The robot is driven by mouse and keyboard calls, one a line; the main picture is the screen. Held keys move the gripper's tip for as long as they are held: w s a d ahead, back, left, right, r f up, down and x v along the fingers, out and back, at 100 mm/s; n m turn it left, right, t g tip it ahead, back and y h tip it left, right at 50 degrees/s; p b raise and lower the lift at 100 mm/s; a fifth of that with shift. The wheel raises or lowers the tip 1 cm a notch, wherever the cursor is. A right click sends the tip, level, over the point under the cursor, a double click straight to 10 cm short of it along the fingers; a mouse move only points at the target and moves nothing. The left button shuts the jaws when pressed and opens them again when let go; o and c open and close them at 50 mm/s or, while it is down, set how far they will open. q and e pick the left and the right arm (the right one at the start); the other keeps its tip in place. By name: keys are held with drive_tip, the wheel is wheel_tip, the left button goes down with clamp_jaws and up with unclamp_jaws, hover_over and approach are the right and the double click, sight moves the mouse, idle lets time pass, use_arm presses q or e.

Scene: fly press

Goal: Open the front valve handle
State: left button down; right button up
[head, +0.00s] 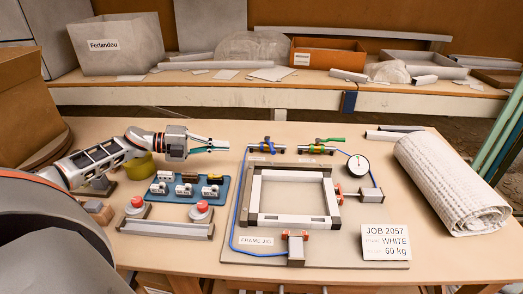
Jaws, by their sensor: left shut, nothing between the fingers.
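Two small brass valves sit on pipe stubs at the far edge of the frame jig board (350,235). The left valve (267,149) has a short blue handle (267,141) that looks raised. The right valve (316,149) has a green handle (331,140) lying roughly along its pipe. Labels in front of the valves are too small to read surely. My left gripper (227,145) is shut and empty, left of the blue-handled valve and apart from it, fingers pointing right. My right gripper is not in view.
A white frame (254,198), blue hose (238,195), gauge (358,165) and red clamps are on the board. A blue tray (160,195) and red buttons (199,207) stand left of it. A wrapped roll (451,182) lies at right. A shelf with boxes is behind.

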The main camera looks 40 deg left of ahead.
sight(270, 148)
use_arm(q)
drive_tip(key=b+x, duration=0.1)
drive_tip(key=x, duration=1.1)
drive_tip(key=shift+f, duration=0.1)
drive_tip(key=shift+w+d+f, duration=0.1)
drive_tip(key=shift+w+d, duration=0.15)
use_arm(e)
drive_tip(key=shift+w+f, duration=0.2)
use_arm(q)
drive_tip(key=shift+w+d+r+p, duration=0.1)
drive_tip(key=shift+d+r+p, duration=0.2)
drive_tip(key=shift+p, duration=0.35)
drive_tip(key=shift+f+n+t+y, duration=0.1)
drive_tip(key=shift+n+t+y, duration=0.2)
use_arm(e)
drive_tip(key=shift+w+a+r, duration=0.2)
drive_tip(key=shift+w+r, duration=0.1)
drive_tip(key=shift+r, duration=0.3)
use_arm(q)
drive_tip(key=shift+p, duration=0.5)
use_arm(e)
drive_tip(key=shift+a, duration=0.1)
